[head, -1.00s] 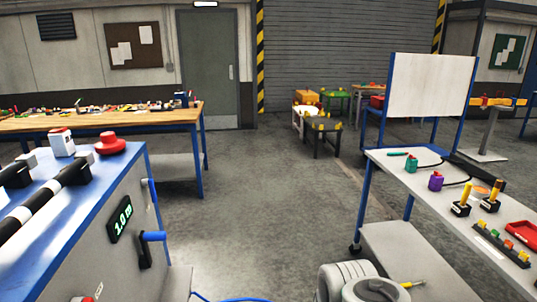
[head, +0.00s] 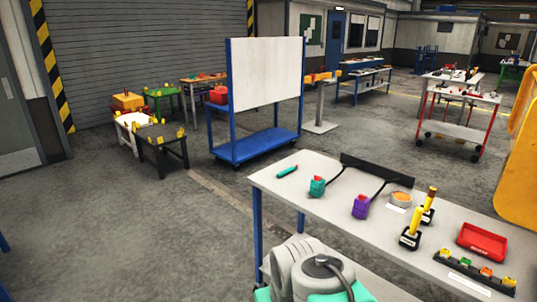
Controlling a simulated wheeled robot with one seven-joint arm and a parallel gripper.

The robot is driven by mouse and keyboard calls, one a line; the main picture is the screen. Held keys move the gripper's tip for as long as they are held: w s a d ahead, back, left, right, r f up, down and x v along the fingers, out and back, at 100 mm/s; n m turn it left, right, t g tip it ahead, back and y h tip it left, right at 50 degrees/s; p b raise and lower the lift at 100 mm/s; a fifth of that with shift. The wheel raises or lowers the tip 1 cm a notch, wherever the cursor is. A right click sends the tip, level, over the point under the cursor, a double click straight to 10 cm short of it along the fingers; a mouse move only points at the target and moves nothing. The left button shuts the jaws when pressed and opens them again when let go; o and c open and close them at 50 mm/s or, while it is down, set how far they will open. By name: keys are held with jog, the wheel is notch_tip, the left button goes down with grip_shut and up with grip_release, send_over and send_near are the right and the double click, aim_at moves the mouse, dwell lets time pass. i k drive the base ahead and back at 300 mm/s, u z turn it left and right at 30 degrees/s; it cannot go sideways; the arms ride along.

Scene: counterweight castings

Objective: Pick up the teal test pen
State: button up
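The teal test pen (head: 287,171) lies on the grey-white top of a wheeled cart (head: 270,184), near its far left corner. A teal block with a red top (head: 317,187) stands close to it on the right, and a purple block with a red top (head: 361,206) stands further right. A black cable runs from each block to a dark bar (head: 377,169) at the back edge. The pen looks fully uncovered. Grey and teal links of my arm show at the bottom centre. My gripper is not in view.
The cart also holds an orange round dish (head: 401,198), two yellow-handled tools (head: 411,228) in black bases, a red tray (head: 482,241) and a strip of coloured pieces (head: 473,268). A whiteboard on a blue frame (head: 266,75) stands behind. The floor left of the cart is clear.

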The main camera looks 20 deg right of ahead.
aim_at(292, 168)
jog(key=z, duration=0.3)
jog(key=i, duration=1.2)
jog(key=u, duration=0.75)
jog(key=i, duration=1.9)
jog(key=u, duration=0.05)
